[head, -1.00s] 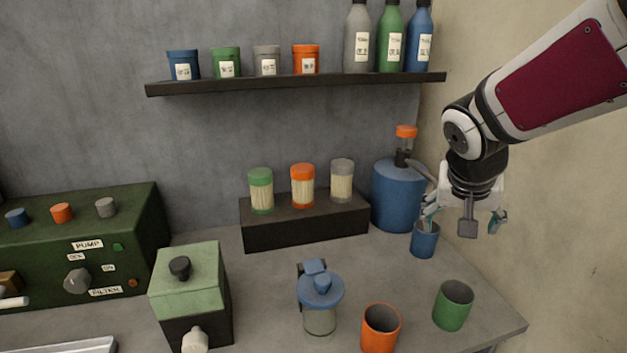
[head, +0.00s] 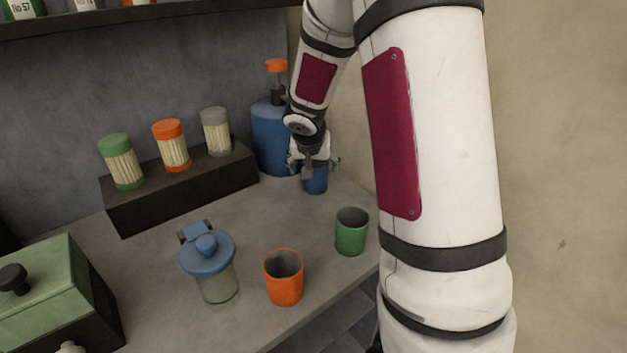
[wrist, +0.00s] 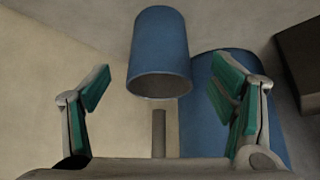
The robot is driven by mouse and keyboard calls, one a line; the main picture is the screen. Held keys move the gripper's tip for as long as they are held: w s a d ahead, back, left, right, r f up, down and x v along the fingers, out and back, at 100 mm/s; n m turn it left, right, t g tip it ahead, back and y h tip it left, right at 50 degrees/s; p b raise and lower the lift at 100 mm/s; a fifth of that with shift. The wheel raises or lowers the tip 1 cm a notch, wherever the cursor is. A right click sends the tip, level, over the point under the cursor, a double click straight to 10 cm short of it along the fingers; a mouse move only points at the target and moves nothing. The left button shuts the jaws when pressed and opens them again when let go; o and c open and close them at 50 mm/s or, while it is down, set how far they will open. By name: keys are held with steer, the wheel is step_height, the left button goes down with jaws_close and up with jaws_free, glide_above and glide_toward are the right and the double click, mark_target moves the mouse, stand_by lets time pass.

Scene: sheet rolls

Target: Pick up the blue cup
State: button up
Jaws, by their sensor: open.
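The blue cup (head: 316,184) stands upright on the grey counter, at the back right by the wall. My gripper (head: 314,162) is right above and in front of it in the head view, hiding part of its rim. In the wrist view the blue cup (wrist: 158,52) appears inverted, ahead and between my two spread green-padded fingers (wrist: 158,78). The gripper is open and holds nothing. I see gaps between both fingers and the cup in the wrist view.
A big blue pump bottle (head: 270,138) stands just left of the cup. A green cup (head: 351,232), an orange cup (head: 285,280) and a blue-lidded jar (head: 215,268) stand nearer. A dark riser (head: 180,192) holds three jars. The wall is close on the right.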

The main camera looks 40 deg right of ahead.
steer(key=shift+b+x, duration=0.35)
steer(key=shift+x, duration=2.65)
steer(key=shift+w+r, duration=0.1)
steer(key=shift+r, duration=0.05)
steer(key=shift+c, duration=0.3)
steer(key=c, duration=1.4)
